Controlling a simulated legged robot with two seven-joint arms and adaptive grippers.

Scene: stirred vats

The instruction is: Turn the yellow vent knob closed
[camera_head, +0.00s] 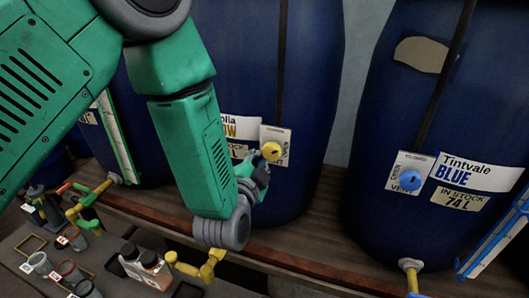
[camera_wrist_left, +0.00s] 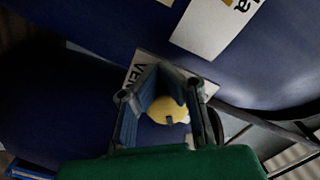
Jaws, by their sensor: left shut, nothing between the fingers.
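The yellow vent knob (camera_head: 271,151) sits on a pale label plate (camera_head: 281,137) on the middle blue vat (camera_head: 310,95). A small dark mark shows on its face. My left gripper (camera_head: 262,172) is just below the knob, close to it. In the left wrist view the yellow knob (camera_wrist_left: 167,110) shows between the outlines of the fingers of my left gripper (camera_wrist_left: 168,98), which is shut with nothing held. Contact with the knob cannot be told. Part of the plate is hidden by the gripper. My right gripper is not in view.
A blue knob (camera_head: 407,180) is on the right vat (camera_head: 450,120), labelled Tintvale Blue. A wooden ledge (camera_head: 300,240) runs under the vats. Yellow taps (camera_head: 205,268) and a tray with several cups (camera_head: 70,268) are at lower left.

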